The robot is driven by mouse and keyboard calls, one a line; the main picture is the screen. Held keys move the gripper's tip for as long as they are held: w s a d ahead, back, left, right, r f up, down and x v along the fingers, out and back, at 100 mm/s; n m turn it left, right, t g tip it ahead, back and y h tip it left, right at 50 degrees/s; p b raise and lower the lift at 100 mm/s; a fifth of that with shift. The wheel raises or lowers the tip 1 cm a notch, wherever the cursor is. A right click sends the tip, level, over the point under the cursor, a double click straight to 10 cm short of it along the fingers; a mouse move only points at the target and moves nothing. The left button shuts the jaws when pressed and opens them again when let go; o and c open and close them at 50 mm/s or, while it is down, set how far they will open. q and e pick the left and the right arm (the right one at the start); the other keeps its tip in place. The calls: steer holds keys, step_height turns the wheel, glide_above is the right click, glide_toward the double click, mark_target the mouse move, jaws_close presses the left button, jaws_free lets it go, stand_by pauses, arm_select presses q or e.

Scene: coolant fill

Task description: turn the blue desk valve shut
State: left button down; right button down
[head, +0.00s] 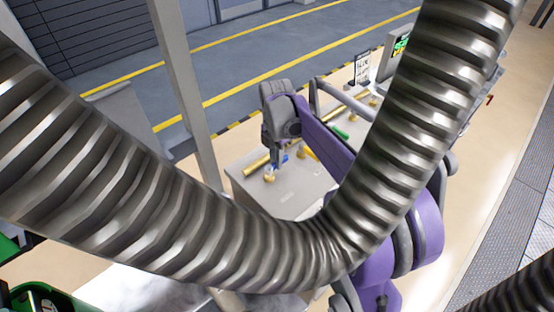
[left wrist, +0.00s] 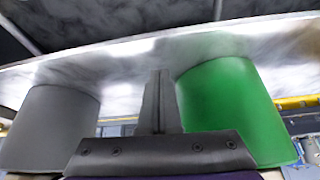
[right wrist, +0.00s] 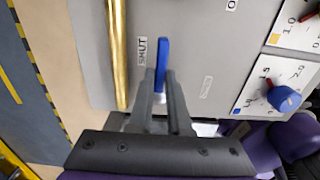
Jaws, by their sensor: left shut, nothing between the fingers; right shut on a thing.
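The blue desk valve handle (right wrist: 161,65) is in the right wrist view, standing along the SHUT label (right wrist: 141,52) on a grey panel. My right gripper (right wrist: 161,88) is shut on this handle. In the head view my right gripper (head: 272,158) reaches down to the grey desk box, where a bit of the blue handle (head: 285,157) shows beside a brass fitting. My left gripper (left wrist: 160,98) is shut and empty in the left wrist view, in front of a green cylinder (left wrist: 232,110) and a grey one (left wrist: 50,125). The left gripper is not visible in the head view.
A large ribbed metal hose (head: 280,250) loops across the head view and hides much of the desk. A brass pipe (right wrist: 119,50) runs beside the handle. A blue dial knob (right wrist: 284,98) sits on a scale plate at right. A green handle (head: 340,132) lies farther back.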

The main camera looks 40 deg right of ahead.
stand_by(0.4)
steer(key=c, duration=0.9)
jaws_free()
steer(key=shift+o, duration=0.2)
step_height(320, 180, up, 11)
steer(key=shift+p, duration=0.3)
steer(key=s+a+f+m+t, duration=0.2)
steer(key=s+a+f+m, duration=0.2)
steer(key=s+a+m, duration=0.1)
steer(key=s+a+f+m+t, duration=0.1)
steer(key=s+a+f+m, duration=0.4)
steer(key=s+a+m, duration=0.1)
steer(key=s+a+f+m+t, duration=0.2)
steer(key=s+a+f+m, duration=0.3)
steer(key=s+a+m, duration=0.1)
steer(key=shift+s+a+f+m+t, duration=0.15)
steer(key=shift+a+m, duration=0.1)
steer(key=shift+m, duration=0.25)
steer(key=shift+a+f+m+t, duration=0.15)
steer(key=shift+a+m, duration=0.1)
steer(key=shift+m, duration=0.25)
